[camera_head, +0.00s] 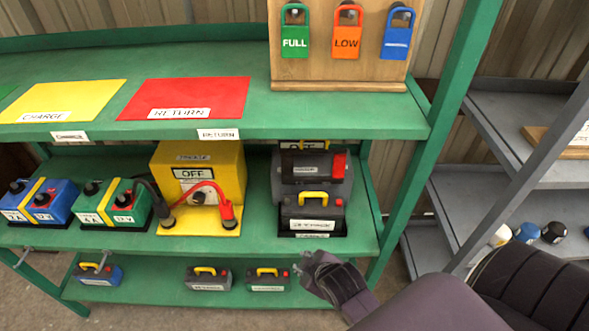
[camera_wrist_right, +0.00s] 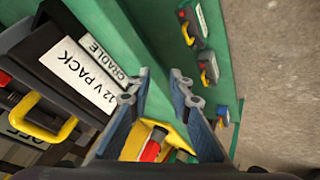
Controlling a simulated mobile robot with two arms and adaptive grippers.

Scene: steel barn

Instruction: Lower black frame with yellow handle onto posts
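A dark pack with a yellow handle (camera_head: 314,196) sits in a black cradle (camera_head: 341,221) on the green middle shelf. In the right wrist view its yellow handle (camera_wrist_right: 45,118) is at the left, beside the "12 V PACK" label (camera_wrist_right: 80,70). Behind the pack stands a grey unit (camera_head: 311,167) with a red part. My right gripper (camera_head: 318,268) is below and in front of the cradle, apart from the handle. Its fingers (camera_wrist_right: 158,88) are spread with nothing held between them.
Left of the cradle stands a yellow box (camera_head: 225,156) with red and black clamps. Several small packs (camera_head: 207,279) sit on the lower shelf. A green upright (camera_head: 422,150) and grey shelving (camera_head: 520,100) stand at the right. The upper shelf overhangs the cradle.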

